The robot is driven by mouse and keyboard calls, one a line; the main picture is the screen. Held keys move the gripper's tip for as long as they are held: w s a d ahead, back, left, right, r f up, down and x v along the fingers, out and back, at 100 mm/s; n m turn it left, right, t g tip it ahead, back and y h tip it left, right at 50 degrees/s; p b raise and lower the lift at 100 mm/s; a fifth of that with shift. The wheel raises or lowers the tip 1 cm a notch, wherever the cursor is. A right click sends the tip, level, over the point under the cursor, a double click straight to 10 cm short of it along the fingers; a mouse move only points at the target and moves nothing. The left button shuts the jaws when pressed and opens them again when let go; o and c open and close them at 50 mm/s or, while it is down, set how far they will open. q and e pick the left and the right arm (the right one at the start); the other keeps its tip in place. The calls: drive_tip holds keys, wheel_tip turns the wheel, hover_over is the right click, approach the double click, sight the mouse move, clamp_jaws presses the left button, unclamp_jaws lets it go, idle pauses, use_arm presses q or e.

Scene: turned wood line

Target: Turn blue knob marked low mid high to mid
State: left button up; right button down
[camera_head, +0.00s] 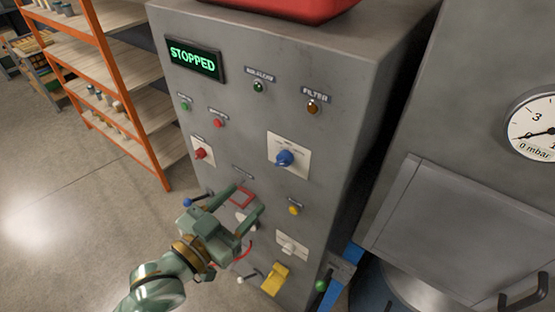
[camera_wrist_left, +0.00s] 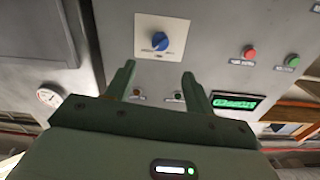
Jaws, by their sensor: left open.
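The blue knob (camera_head: 285,158) sits on a square white plate (camera_head: 301,142) on the front of the grey cabinet. It also shows in the left wrist view (camera_wrist_left: 161,42), beyond my fingertips. The marks on its plate are too small to read, and I cannot tell which one the knob points at. My left gripper (camera_head: 246,201) is open and empty, below and left of the blue knob in the head view. Its two fingers (camera_wrist_left: 159,82) are spread and apart from the knob. My right gripper is not in view.
The cabinet (camera_head: 240,55) carries a display (camera_head: 195,59) reading STOPPED, several lamps and buttons, a red knob (camera_head: 201,154), a yellow button (camera_head: 294,209) and a yellow handle (camera_head: 275,279). Levers lie near my left gripper. An orange-framed shelf (camera_head: 110,70) stands at left, a gauge (camera_head: 535,125) at right.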

sight(279, 165)
use_arm(q)
drive_tip(key=x, duration=1.1)
drive_tip(key=shift+w+d+p, duration=0.2)
drive_tip(key=shift+w+p, duration=0.1)
drive_tip(key=shift+w, duration=0.05)
drive_tip(key=shift+w+d, duration=0.35)
drive_tip(key=shift+w, duration=0.15)
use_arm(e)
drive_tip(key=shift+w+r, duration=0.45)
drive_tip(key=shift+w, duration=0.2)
use_arm(q)
drive_tip(key=c, duration=1)
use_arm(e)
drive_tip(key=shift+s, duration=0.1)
